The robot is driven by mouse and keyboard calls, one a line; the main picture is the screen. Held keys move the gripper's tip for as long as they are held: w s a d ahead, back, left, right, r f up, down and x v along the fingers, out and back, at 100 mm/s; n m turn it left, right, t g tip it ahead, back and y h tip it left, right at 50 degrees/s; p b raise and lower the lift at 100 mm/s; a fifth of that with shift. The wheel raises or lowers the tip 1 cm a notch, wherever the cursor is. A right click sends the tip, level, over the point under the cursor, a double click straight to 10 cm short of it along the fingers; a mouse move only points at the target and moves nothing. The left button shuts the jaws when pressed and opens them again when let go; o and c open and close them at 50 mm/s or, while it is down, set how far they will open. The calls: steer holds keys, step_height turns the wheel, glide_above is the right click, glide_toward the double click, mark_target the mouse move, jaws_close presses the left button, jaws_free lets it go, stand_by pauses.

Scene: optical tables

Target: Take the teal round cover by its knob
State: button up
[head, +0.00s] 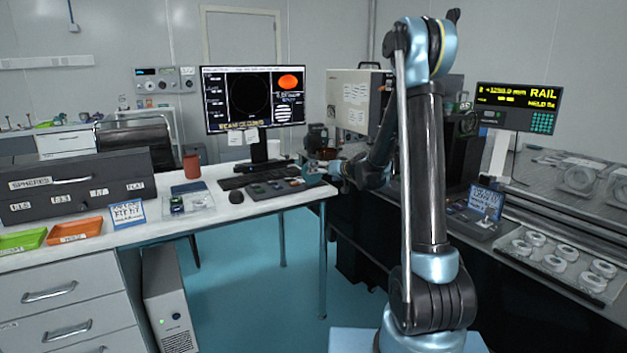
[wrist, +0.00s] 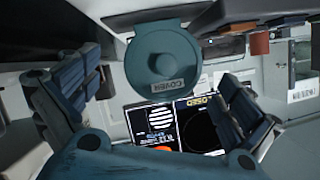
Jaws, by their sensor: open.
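The teal round cover (wrist: 165,62) shows at upper middle in the wrist view, with its round knob (wrist: 163,64) near the centre and a small "COVER" label on its face. My gripper (wrist: 160,88) is open and empty. One finger is at the left of the cover and the other at its lower right, with clear gaps beside it in the picture. The distance from the fingertips to the knob cannot be told. In the head view my gripper (head: 317,168) is small, at the right end of the white desk, and I cannot make out the cover there.
A monitor (head: 253,98) and keyboard (head: 262,175) stand on the desk (head: 215,212) left of my gripper. A beige case (head: 352,100) is behind my arm. A dark bench with a RAIL display (head: 518,107) and several round parts is at right. Open floor (head: 255,275) lies between.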

mark_target(313, 178)
steer(key=x, duration=0.5)
steer(key=shift+s+a+r, duration=0.1)
steer(key=shift+a+r, duration=0.05)
steer(key=c, duration=1)
